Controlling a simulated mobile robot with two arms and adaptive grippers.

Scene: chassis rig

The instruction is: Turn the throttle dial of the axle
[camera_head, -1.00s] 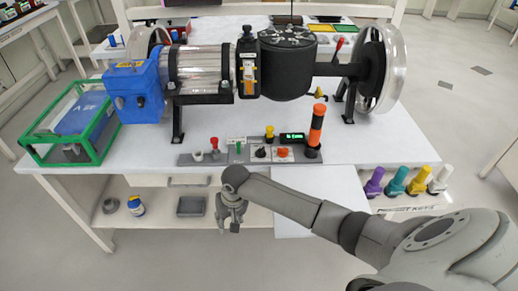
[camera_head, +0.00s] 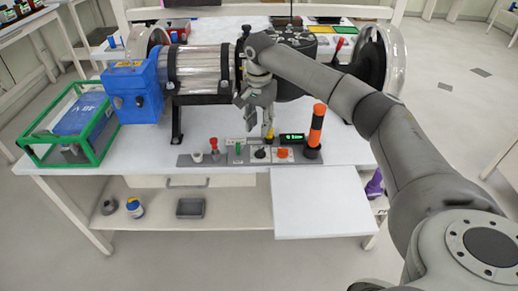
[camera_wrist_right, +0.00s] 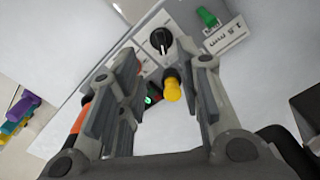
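The axle rig, with its blue motor box (camera_head: 137,94) and metal cylinder (camera_head: 200,68), stands on the white table. A control strip (camera_head: 222,159) lies in front of it. A black dial (camera_head: 260,153) with a white pointer mark sits on a light plate of the strip; it also shows in the right wrist view (camera_wrist_right: 161,40). I cannot read its label. My right gripper (camera_head: 256,122) points down above the strip. Its fingers are apart and empty in the right wrist view (camera_wrist_right: 158,62), with the dial beyond the fingertips, not touched. My left gripper is not in view.
Beside the dial are a yellow knob (camera_wrist_right: 172,88), a green switch (camera_wrist_right: 207,17), a red-topped lever (camera_head: 214,145), an orange button (camera_head: 282,153) and a lit display (camera_head: 292,137). An orange-black beacon (camera_head: 315,130) stands to the right. A green-framed box (camera_head: 70,125) is at the left.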

